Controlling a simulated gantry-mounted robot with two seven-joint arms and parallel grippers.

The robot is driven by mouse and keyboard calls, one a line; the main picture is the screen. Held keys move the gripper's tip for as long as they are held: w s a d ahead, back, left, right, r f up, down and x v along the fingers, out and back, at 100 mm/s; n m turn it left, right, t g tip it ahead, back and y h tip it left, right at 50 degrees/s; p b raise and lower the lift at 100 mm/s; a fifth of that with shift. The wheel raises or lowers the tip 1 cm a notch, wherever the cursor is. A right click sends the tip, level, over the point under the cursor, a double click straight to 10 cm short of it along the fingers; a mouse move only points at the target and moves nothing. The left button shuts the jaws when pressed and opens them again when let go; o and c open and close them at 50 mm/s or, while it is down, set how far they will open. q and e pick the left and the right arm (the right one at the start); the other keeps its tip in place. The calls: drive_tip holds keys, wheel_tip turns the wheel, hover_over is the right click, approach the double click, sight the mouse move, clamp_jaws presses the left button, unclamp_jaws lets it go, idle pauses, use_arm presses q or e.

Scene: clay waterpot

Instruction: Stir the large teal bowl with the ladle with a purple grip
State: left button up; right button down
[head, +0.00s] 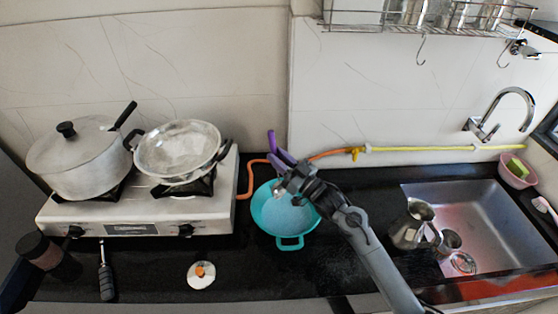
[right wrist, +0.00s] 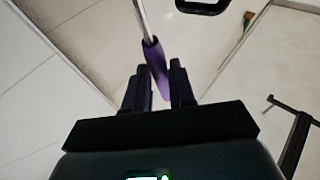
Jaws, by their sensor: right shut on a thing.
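The large teal bowl (head: 289,241) stands on the dark counter, right of the stove. My right gripper (head: 283,175) is over the bowl's back rim. It is shut on the ladle's purple grip (head: 271,141), which sticks up behind the bowl. In the right wrist view the purple grip (right wrist: 157,68) sits between the two dark fingers (right wrist: 160,88), and a thin metal shaft runs away from it to the top of the picture. The ladle's head is not clearly visible, so I cannot tell whether it is in the bowl. My left gripper is not seen.
A white stove (head: 137,215) at the left bears a lidded pot (head: 80,165) and a metal pan (head: 180,152). A metal jug (head: 407,232) stands between my right arm and the sink (head: 490,225). An orange hose (head: 245,180) runs behind the bowl. A white round thing (head: 201,280) lies at the front.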

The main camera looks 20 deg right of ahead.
drive_tip(key=shift+s+d+f+t+y+b, duration=0.1)
drive_tip(key=shift+s+d+t+y+b, duration=0.3)
drive_tip(key=shift+s+b, duration=0.65)
drive_tip(key=shift+s+d+f+t+y+b, duration=0.15)
drive_tip(key=shift+s+d+t+b, duration=0.45)
drive_tip(key=shift+b, duration=0.8)
drive_tip(key=shift+s+d+b, duration=0.1)
drive_tip(key=shift+s+b, duration=0.15)
drive_tip(key=shift+b, duration=0.1)
drive_tip(key=shift+s+d+r+t+y, duration=0.1)
drive_tip(key=shift+r+t+y, duration=0.05)
drive_tip(key=shift+t+y, duration=0.15)
